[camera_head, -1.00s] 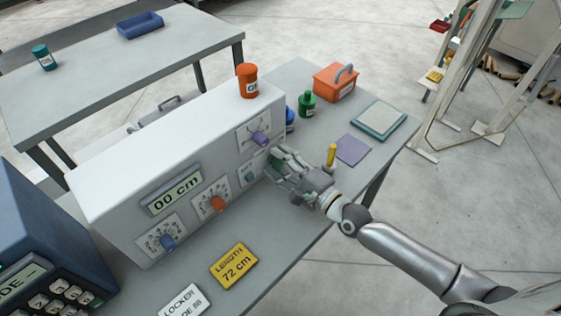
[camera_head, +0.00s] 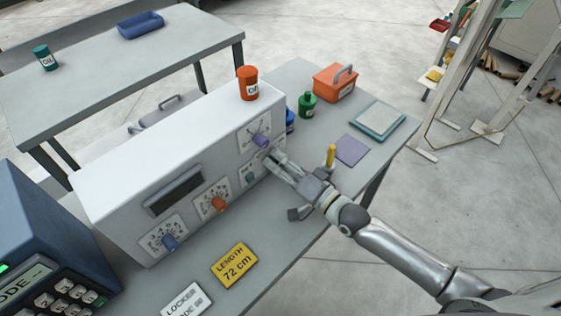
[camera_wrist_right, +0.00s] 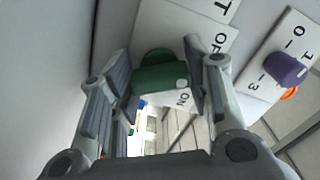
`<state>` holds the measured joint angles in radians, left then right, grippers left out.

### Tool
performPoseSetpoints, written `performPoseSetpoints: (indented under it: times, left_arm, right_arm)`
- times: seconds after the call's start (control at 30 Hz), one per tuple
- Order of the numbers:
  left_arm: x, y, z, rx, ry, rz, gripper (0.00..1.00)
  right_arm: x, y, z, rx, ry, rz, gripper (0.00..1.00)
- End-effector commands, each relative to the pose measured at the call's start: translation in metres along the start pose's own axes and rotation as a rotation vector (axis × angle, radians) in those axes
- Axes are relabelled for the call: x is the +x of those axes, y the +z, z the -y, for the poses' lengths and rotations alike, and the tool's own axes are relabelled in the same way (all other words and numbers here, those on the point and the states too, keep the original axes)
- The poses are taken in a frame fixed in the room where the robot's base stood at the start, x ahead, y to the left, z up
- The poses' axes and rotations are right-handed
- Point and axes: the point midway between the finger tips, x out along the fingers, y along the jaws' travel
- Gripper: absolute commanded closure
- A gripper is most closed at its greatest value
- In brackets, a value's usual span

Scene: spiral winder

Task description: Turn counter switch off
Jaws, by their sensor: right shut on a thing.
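The white counter machine (camera_head: 130,175) stands on the grey table. Its display (camera_head: 174,191) is dark and shows no digits. In the right wrist view the green switch knob (camera_wrist_right: 158,77) sits on a white plate marked OFF and ON, with a pale dot at its right end. My right gripper (camera_head: 271,157) is at the right part of the front panel, and its fingers (camera_wrist_right: 163,82) close on the two ends of the green knob. My left gripper is not in view.
An orange knob (camera_head: 218,204) and blue knob (camera_head: 169,242) are further left. A yellow stick (camera_head: 330,155) stands close to my right wrist.

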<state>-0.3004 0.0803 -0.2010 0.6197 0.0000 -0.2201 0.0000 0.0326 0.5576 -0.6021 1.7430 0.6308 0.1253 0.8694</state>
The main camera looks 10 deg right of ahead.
Motion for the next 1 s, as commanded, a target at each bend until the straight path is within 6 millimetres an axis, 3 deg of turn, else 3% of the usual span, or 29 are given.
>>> performPoseSetpoints:
  times: [0.4,0.87,0.9,1.0]
  left_arm:
    - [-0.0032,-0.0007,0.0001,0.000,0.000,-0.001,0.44]
    - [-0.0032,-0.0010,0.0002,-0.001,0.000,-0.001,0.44]
    - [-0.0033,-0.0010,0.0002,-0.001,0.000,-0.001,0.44]
    - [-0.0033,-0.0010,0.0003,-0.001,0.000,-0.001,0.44]
  right_arm:
    - [-0.0003,0.0007,-0.0010,-0.154,0.002,0.001,0.80]
    - [-0.0004,0.0006,-0.0013,-0.170,0.002,0.002,0.80]
    - [-0.0004,0.0006,-0.0013,-0.170,0.002,0.002,0.54]
    - [-0.0003,0.0005,-0.0012,-0.169,0.002,0.001,0.42]
